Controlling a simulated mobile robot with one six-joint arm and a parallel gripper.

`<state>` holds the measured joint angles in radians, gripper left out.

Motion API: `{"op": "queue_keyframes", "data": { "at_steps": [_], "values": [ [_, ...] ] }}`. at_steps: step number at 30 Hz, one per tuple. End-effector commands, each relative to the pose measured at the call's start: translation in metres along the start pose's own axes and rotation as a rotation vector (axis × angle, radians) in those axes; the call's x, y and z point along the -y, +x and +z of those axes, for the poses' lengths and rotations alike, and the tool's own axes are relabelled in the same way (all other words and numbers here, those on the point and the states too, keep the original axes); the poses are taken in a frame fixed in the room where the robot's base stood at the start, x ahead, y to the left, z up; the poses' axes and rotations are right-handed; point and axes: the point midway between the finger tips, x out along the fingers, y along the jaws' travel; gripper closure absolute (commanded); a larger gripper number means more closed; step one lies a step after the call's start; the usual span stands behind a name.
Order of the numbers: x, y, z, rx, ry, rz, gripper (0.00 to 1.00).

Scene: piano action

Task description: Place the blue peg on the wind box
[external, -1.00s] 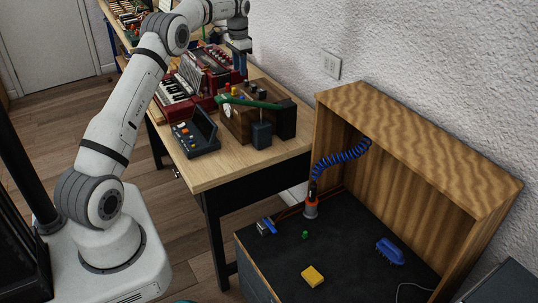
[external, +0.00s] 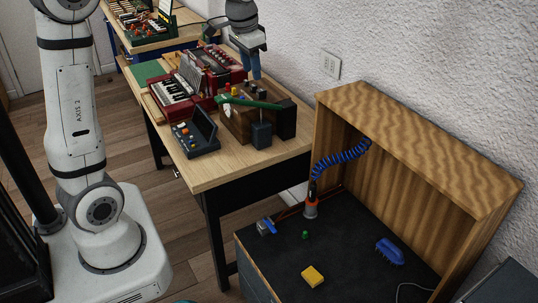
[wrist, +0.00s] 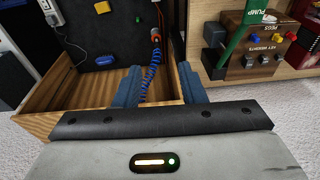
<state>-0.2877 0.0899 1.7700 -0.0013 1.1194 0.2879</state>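My gripper (external: 252,70) hangs over the table beside the red keyed instruments, behind the wooden box (external: 238,124). In the wrist view my gripper (wrist: 160,84) has its two blue-grey fingers wide apart with nothing between them. The wooden box (wrist: 240,72) also shows at the right there, labelled PUMP, PEGS and KEY WEIGHTS. A small blue piece (wrist: 249,62) on its face, next to a yellow one (wrist: 279,40), may be the blue peg. My gripper is apart from it. I cannot tell for certain which thing is the wind box.
A green lever (external: 250,102) crosses the wooden box top. A dark open case (external: 197,135) sits at the table's front. The lower black bench (external: 345,260) has a wooden surround (external: 425,135) and a blue coiled hose (external: 340,158).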

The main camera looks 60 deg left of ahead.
Motion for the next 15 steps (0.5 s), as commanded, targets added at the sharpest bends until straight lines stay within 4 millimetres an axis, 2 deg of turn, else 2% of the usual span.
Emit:
{"op": "queue_keyframes", "data": {
  "at_steps": [1,6,12,15],
  "values": [
    [-0.022,-0.007,0.022,-0.016,0.006,0.001,0.63],
    [-0.078,-0.012,0.094,-0.064,0.004,0.012,0.63],
    [-0.12,0.003,0.174,-0.11,0.0,0.032,0.63],
    [-0.13,0.012,0.201,-0.124,-0.003,0.04,0.63]
  ]
}}
